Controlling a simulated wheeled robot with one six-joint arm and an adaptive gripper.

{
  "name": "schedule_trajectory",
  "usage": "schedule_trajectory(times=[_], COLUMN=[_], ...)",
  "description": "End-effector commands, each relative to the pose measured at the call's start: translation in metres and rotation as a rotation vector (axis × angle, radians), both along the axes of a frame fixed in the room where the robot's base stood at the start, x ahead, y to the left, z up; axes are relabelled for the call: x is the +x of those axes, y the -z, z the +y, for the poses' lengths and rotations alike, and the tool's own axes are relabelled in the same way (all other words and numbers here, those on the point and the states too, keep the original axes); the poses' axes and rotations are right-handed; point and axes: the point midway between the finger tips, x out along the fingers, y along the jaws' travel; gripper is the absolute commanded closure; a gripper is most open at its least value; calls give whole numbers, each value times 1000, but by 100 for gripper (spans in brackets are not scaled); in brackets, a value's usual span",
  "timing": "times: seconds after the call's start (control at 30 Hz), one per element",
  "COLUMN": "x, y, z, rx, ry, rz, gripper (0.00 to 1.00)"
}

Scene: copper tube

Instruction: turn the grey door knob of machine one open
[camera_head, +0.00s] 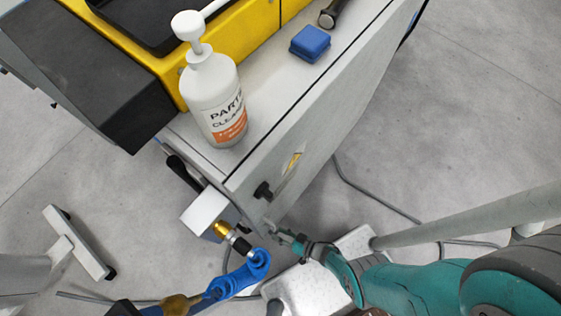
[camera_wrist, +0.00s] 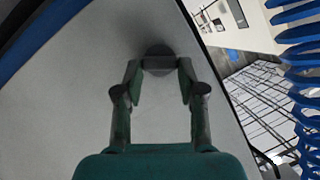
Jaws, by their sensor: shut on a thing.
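The grey door knob (camera_wrist: 158,50) sits on a pale flat panel at the top middle of the wrist view; it has a round base with a short bar across it. My gripper (camera_wrist: 159,72) has one finger on each side of the bar and is shut on it. In the head view my gripper (camera_head: 277,232) reaches the lower corner of the pale grey cabinet (camera_head: 335,125) from the right. The knob is small and hard to make out there. The bar looks roughly level in the wrist view.
A white cleaner bottle (camera_head: 215,95) and a blue block (camera_head: 310,43) stand on the cabinet top beside a yellow unit (camera_head: 245,35). A black knob (camera_head: 263,190) juts from the cabinet side. A blue fitting (camera_head: 240,277) is close left of my gripper. Cables cross the floor.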

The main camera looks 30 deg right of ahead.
Motion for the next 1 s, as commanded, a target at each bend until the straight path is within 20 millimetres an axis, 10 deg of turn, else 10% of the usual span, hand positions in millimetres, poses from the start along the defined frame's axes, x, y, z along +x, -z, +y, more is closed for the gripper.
schedule_trajectory(times=[0.07, 0.1, 0.17, 1.0], x=[0, 0, 0, -1], y=[0, 0, 0, -16], z=[0, 0, 0, 1], rx=[-2, -2, -2, 0], ry=[0, 1, 0, -3], rz=[1, 1, 1, -2], gripper=[95, 51, 36, 35])
